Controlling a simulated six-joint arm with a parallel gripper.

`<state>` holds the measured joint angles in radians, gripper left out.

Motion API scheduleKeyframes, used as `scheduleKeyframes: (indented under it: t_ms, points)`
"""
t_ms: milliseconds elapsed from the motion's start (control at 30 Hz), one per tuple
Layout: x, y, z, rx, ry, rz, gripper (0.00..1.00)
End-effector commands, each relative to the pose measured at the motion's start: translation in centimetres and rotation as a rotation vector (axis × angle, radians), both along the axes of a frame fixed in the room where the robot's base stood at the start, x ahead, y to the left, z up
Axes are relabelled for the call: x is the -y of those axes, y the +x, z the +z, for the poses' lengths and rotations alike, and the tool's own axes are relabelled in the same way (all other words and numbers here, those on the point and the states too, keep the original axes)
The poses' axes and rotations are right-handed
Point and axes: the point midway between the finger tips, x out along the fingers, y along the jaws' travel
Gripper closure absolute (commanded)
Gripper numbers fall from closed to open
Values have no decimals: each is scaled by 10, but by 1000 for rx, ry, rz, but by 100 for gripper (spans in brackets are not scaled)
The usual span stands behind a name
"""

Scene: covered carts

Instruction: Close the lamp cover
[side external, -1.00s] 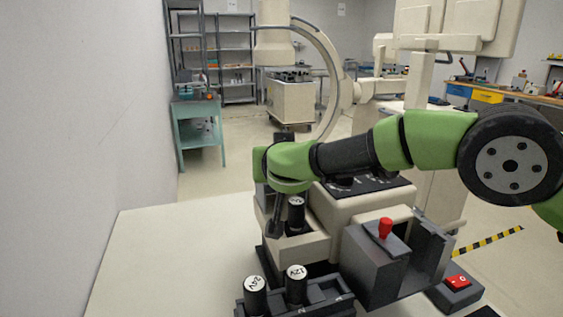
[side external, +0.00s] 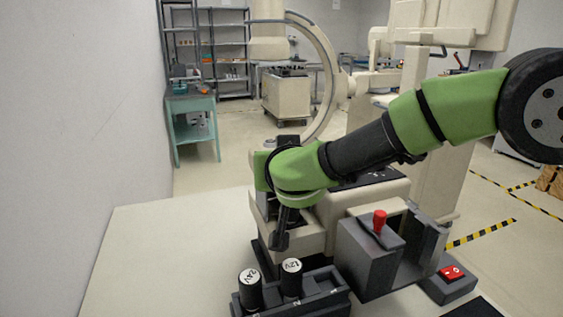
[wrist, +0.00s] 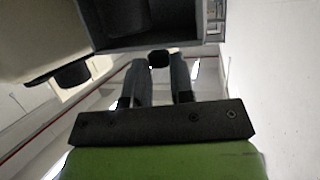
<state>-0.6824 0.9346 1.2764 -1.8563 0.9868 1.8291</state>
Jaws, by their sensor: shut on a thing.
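My gripper (side external: 281,238) points down at the left front of the beige machine (side external: 370,205) in the side view. In the wrist view my gripper (wrist: 160,75) has its two fingers close together around a small dark knob (wrist: 158,58). I take this knob to be the lamp cover's handle; how it joins the cover is hidden. Above the fingers is a dark grey open compartment (wrist: 212,22), with a beige panel (wrist: 35,35) at left. In the side view my wrist and fingers hide the compartment and most of the cover.
Two black labelled cylinders (side external: 250,290) stand in a dark rack (side external: 325,285) in front. A grey box with a red-tipped lever (side external: 379,222) and a red switch (side external: 452,272) are to the right. The white table (side external: 150,260) is clear at left.

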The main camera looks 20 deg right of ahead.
Motion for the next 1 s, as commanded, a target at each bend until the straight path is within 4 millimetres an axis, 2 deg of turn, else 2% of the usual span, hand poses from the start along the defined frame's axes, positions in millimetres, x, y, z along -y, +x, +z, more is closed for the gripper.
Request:
scheduleKeyframes:
  t_ms: [200, 233, 300, 333, 667, 767, 1000]
  points:
    - [0, 0, 0, 0, -1, 2, 100]
    - [0, 0, 0, 0, -1, 2, 71]
    - [0, 0, 0, 0, -1, 2, 55]
    - [0, 0, 0, 0, -1, 2, 52]
    - [-1, -3, 2, 0, -1, 1, 52]
    - [-5, -14, 7, 0, -1, 5, 52]
    - [-17, -56, 25, 0, 0, 6, 52]
